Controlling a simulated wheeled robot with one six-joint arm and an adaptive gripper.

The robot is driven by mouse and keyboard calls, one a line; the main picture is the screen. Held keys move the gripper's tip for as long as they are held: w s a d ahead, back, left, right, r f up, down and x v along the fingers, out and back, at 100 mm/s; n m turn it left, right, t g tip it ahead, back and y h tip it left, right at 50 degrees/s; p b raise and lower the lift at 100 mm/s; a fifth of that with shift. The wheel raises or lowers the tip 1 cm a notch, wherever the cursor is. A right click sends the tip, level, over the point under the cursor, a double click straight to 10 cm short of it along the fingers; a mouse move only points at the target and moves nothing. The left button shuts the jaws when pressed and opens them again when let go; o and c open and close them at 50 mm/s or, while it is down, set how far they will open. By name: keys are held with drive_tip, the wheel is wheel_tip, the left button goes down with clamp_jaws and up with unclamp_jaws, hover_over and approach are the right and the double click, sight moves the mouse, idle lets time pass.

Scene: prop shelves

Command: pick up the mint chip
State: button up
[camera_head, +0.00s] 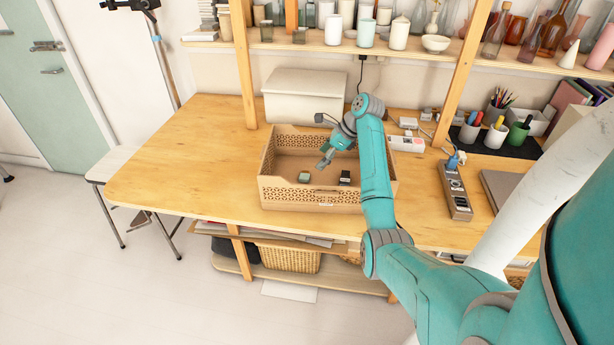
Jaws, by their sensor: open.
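A small block with a pale mint-green top and darker sides (303,177), which looks like the mint chip, lies in the brown crate (310,196) near its front wall. My gripper (324,161) reaches into the crate from the right and points down and to the left. It is open and appears empty, above and to the right of the mint chip and apart from it. A small black block (345,177) lies to the right, also near the front wall. The crate's front wall may hide the lowest part of both blocks.
The crate has perforated walls and stands on a wooden table (180,150) with bare room on its left. A white box (300,95) stands behind it. A grey power strip (455,190) and pen cups (496,133) are at the right. A wooden post (244,65) rises behind.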

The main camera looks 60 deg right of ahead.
sight(306, 174)
drive_tip(key=x, duration=0.3)
drive_tip(key=shift+f, duration=0.15)
drive_tip(key=shift+x, duration=2.85)
drive_tip(key=shift+w, duration=0.1)
drive_tip(key=c, duration=0.9)
